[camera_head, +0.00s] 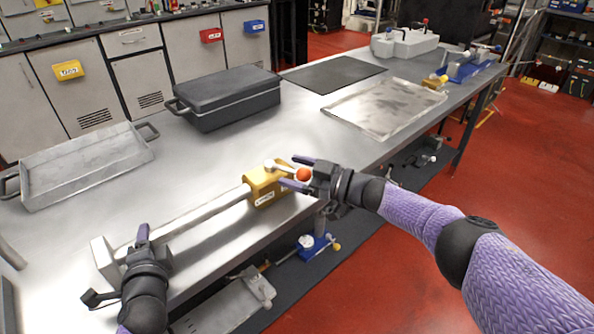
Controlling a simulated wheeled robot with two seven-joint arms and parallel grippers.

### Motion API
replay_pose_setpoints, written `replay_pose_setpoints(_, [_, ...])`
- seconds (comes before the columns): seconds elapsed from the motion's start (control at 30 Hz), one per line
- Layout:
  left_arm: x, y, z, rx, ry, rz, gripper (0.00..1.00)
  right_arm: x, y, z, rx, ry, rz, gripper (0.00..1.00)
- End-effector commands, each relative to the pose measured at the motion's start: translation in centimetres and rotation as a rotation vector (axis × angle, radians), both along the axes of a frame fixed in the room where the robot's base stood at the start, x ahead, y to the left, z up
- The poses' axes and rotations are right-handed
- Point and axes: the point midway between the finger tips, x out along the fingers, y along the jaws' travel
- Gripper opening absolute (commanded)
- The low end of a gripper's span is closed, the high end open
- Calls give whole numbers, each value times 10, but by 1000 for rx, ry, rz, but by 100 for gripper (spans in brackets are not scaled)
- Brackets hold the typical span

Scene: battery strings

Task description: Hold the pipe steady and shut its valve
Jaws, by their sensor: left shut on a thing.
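A pale grey pipe (205,216) lies along the front of the metal workbench. Its left end meets a light block (106,262), and its right end meets a yellow valve body (264,185). The valve has a short lever ending in an orange knob (304,174). My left gripper (125,263) is shut on the pipe near its left end; its hand hides part of the grip. My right gripper (298,173) is at the valve, its fingers spread on either side of the orange knob. I cannot tell whether they touch it.
A grey metal tray (60,192) and a dark lidded box (230,96) stand behind the pipe. A black mat (333,74) and a flat metal plate (372,122) lie farther right. A blue vise (472,66) sits at the far end. Tools lie on a lower shelf.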

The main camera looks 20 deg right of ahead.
Motion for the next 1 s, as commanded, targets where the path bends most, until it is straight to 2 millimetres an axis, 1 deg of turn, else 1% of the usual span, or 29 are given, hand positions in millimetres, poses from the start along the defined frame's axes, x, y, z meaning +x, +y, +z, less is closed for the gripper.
replay_pose_setpoints(0.03, [-3, 1, -10, 1, 23, 6, 0, 0, 0, -2, 1, 1, 1, 81])
replay_pose_setpoints(0.17, [-3, 1, -10, 1, 23, 5, 0, -1, -1, -2, 0, 2, 1, 81])
replay_pose_setpoints(0.27, [-3, 1, -10, 1, 23, 5, 0, -9, -9, -3, 0, 3, 0, 81])
replay_pose_setpoints(0.33, [-3, 1, -10, 1, 23, 5, 0, -20, -21, -2, -2, 3, 0, 81])
replay_pose_setpoints(0.5, [-3, 1, -10, 1, 23, 5, 0, -55, -58, -2, -2, 3, -3, 81])
replay_pose_setpoints(0.6, [-3, 1, -10, 1, 23, 5, 0, -71, -74, -2, -2, 2, -2, 81])
replay_pose_setpoints(0.7, [-3, 1, -10, 1, 23, 5, 0, -80, -84, -2, -1, 0, -1, 81])
replay_pose_setpoints(0.8, [-3, 1, -10, 1, 23, 5, 0, -85, -88, -1, 0, -2, -1, 81])
replay_pose_setpoints(1.0, [-3, 1, -10, 1, 23, 5, 0, -85, -88, -1, 1, -2, 0, 81])
